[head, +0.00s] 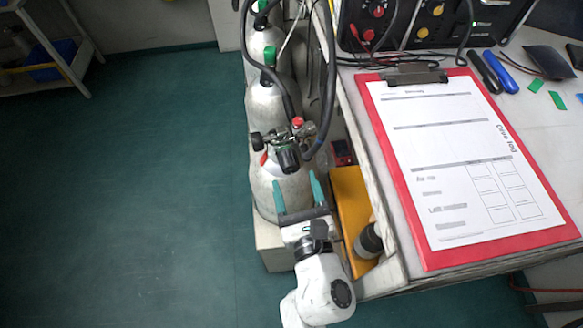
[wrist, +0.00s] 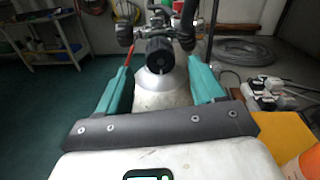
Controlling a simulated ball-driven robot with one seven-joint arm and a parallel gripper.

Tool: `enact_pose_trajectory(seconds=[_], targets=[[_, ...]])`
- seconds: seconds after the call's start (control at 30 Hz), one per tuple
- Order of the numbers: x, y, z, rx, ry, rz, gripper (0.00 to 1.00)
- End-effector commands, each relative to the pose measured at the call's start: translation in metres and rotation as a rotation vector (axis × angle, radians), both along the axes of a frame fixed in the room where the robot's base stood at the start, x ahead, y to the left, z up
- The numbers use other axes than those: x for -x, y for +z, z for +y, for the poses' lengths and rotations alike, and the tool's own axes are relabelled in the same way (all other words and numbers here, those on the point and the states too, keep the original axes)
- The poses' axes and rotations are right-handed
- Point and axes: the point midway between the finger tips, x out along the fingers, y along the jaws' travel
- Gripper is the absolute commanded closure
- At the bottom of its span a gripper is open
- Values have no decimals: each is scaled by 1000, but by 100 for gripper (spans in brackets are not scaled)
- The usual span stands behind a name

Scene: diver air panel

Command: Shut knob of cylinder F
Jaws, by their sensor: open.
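The nearest grey gas cylinder (head: 262,183) stands beside the table, with a valve and regulator on top; no letter F can be read on it. A black ribbed knob (head: 288,160) on this valve faces my gripper, and it also shows in the wrist view (wrist: 159,51). My gripper (head: 297,177) is open and empty, with its two teal fingers pointing at the valve. In the wrist view the fingers (wrist: 159,78) stand left and right of the cylinder's shoulder, with the knob centred beyond and above their tips. They appear apart from the knob.
More cylinders with green tops (head: 262,54) stand in line behind. Black hoses (head: 328,80) hang close to the valve's right. The table with a red clipboard (head: 425,258) and a yellow panel (head: 350,205) lie to the right. The green floor (head: 120,190) at left is clear.

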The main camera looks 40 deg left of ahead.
Motion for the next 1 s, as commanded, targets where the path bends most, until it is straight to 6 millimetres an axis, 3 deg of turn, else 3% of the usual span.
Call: enact_pose_trajectory(seconds=[0.1, 0.3, 0.67, 1.0], targets=[[-10, 0, 16, -1, 1, 2, 32], [-20, 0, 29, -1, 0, 1, 32], [-22, 0, 32, 0, 0, 1, 33], [-22, 0, 32, 0, 0, 1, 66]])
